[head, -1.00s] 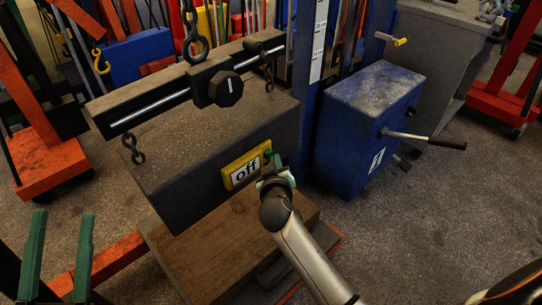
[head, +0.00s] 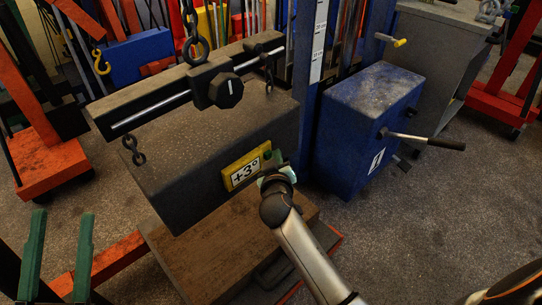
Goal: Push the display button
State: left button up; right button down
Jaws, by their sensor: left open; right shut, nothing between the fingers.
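The yellow-framed display (head: 243,171) is on the front face of the dark hanging block (head: 190,184) and reads "+3°". A small green button (head: 267,155) sits at the display's upper right corner. My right gripper (head: 277,170) is shut and empty, just below and right of the button; I cannot tell if its tip touches anything. My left gripper (head: 58,256) is open and empty at the lower left, with its two green fingers upright and apart, far from the display.
The block hangs by chains from a beam (head: 190,85) with a black knob. A wooden plate (head: 235,245) lies below it. A blue box (head: 365,125) with a lever handle (head: 428,141) stands to the right.

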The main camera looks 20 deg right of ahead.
jog(key=s+f+p, duration=0.1)
jog(key=s+p, duration=0.1)
jog(key=s, duration=0.4)
jog(key=shift+d, duration=0.4)
dwell(1.2)
